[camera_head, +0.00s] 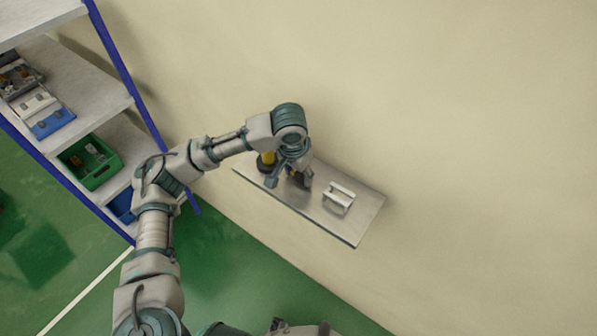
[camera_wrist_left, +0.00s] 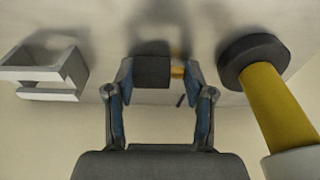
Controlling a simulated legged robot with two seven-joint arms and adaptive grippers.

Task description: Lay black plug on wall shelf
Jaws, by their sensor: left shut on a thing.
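The wall shelf (camera_head: 326,229) is a grey metal plate fixed to the beige wall. My left gripper (camera_head: 300,181) is over its middle; in the left wrist view my left gripper (camera_wrist_left: 155,80) is shut on the black plug (camera_wrist_left: 152,72), a dark block between the fingertips. A small orange-yellow part (camera_wrist_left: 178,70) shows beside the plug. In the head view the gripper largely hides the plug. I cannot tell whether the plug touches the shelf. My right gripper is not in view.
A white bracket-like piece (camera_head: 339,197) stands on the shelf right of the gripper. A yellow cylinder with a black end (camera_wrist_left: 272,95) stands on the other side. A rack (camera_head: 80,80) with a green bin (camera_head: 90,162) is at left. The shelf's right end is bare.

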